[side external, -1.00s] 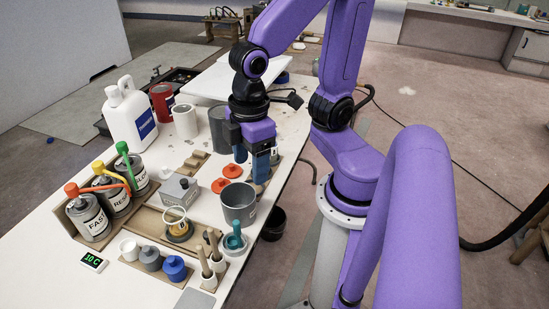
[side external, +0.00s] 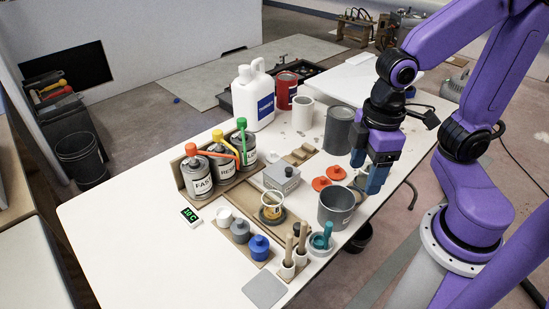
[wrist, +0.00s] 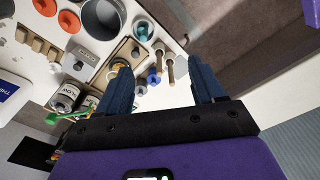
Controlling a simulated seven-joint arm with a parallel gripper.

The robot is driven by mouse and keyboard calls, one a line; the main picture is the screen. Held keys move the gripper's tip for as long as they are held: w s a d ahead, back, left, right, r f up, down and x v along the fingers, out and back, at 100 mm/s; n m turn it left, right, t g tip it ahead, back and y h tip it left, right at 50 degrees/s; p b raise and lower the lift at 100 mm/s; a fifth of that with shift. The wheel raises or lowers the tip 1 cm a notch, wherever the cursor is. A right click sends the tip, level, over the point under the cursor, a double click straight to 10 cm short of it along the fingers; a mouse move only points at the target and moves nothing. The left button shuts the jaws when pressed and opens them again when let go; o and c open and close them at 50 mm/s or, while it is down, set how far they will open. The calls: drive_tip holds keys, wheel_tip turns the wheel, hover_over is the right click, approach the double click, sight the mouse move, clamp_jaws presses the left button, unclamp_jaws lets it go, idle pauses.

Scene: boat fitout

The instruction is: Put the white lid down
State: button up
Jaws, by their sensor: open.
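A small white round piece (side external: 225,217), probably the white lid, sits at the left end of a wooden rack in the side view. A grey pot (side external: 240,231) and a blue pot (side external: 259,247) stand beside it. I cannot make the white piece out surely in the wrist view, where the grey pot (wrist: 140,88) and blue pot (wrist: 153,77) show near my left finger. My gripper (side external: 367,173) is open, pointing down at the right side of the table, behind the grey cup (side external: 337,207) and right of two orange lids (side external: 321,183).
Labelled cans (side external: 198,179) with coloured spouts stand at the left. A grey box (side external: 281,178), a yellow-rimmed cup (side external: 271,208) and upright wooden-handled tools (side external: 289,252) crowd the middle. A white jug (side external: 254,100) stands behind. The table's left part (side external: 130,235) is clear.

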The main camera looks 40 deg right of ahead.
drive_tip(key=w+a+m, duration=0.3)
drive_tip(key=w+m, duration=0.1)
drive_tip(key=w, duration=0.8)
drive_tip(key=m+t+h, duration=0.1)
drive_tip(key=m, duration=1.1)
hover_over(273, 152)
drive_tip(key=f, duration=1.5)
drive_tip(key=s+f, duration=0.1)
drive_tip(key=f, duration=0.7)
drive_tip(key=shift+f, duration=0.15)
drive_tip(key=shift+w+d+f, duration=0.1)
drive_tip(key=shift+w+f, duration=0.1)
drive_tip(key=shift+f, duration=0.85)
drive_tip(key=shift+w+a+f, duration=0.1)
drive_tip(key=shift+w+f, duration=0.1)
drive_tip(key=shift+f, duration=0.85)
drive_tip(key=shift+w+d+f, duration=0.1)
drive_tip(key=shift+w+f, duration=0.1)
drive_tip(key=shift+f, duration=0.85)
drive_tip(key=c, duration=0.8)
